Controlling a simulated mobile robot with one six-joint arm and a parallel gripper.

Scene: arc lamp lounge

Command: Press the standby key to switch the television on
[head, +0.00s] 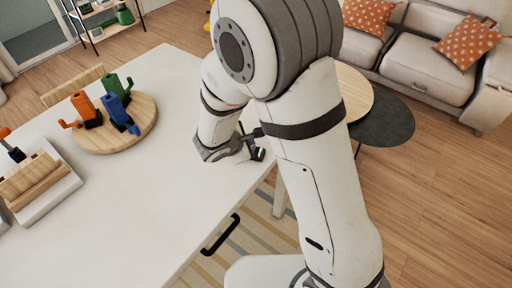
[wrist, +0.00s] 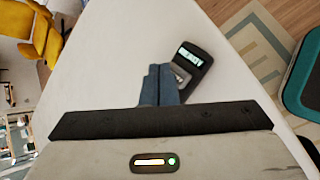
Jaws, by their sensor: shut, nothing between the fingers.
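A small dark handheld device (wrist: 196,57) with a pale lit display lies on the white table top, near the table's edge, in the wrist view. It looks like a remote or keypad; its keys are too small to read, and no standby key can be made out. My gripper (wrist: 160,70) is shut, with its two blue-grey fingers together and nothing between them. The fingertips overlap the device's lower left part in the picture; I cannot tell whether they touch it. In the head view my gripper (head: 248,150) is low over the table's right edge, partly hidden by my arm. No television is in view.
The white table (head: 150,215) holds a round wooden board (head: 140,136) with orange, green and blue objects, and a tray (head: 62,192) at the left. A dark round side table (head: 385,122) and a sofa (head: 428,68) stand beyond. The table's middle is clear.

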